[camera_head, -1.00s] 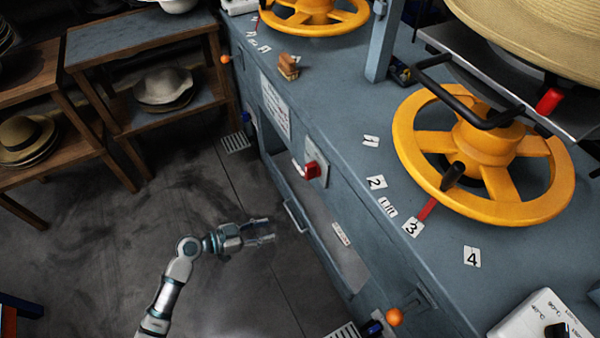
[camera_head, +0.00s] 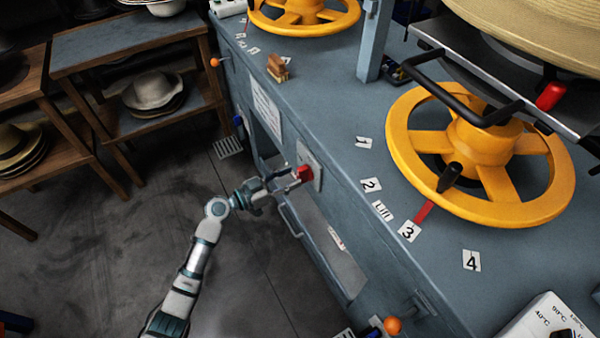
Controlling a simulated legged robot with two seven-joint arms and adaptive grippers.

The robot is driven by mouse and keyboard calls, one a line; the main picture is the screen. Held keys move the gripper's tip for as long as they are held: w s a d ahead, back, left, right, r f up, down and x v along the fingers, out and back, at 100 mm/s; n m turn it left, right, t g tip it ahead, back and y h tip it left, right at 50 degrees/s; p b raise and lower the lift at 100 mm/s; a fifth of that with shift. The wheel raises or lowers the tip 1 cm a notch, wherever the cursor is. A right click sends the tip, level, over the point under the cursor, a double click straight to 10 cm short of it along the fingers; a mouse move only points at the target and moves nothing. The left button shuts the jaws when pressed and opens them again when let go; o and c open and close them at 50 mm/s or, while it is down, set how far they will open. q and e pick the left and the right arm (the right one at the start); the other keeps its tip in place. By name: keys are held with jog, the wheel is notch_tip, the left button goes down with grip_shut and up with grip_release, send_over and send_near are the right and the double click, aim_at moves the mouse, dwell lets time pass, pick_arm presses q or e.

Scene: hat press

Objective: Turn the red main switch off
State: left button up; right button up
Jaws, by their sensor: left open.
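The red main switch (camera_head: 305,173) sits on a pale plate (camera_head: 313,160) on the front face of the blue-grey press bench. My left gripper (camera_head: 291,176) comes in from the left and is open, with its fingertips right at the switch. Whether the fingers touch the switch or lie around it I cannot tell; part of the switch's left side is hidden by them. My right gripper is not in view.
A large yellow handwheel (camera_head: 480,150) with a black handle and numbered labels stand on the bench top (camera_head: 320,90). An orange knob (camera_head: 392,326) sticks out lower on the front. Wooden shelves (camera_head: 125,45) with hats stand at left. The floor between is clear.

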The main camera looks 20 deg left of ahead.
aim_at(298, 173)
pick_arm(q)
jog(key=x, duration=0.3)
jog(key=shift+w, duration=0.15)
jog(key=shift+c, duration=0.3)
grip_shut()
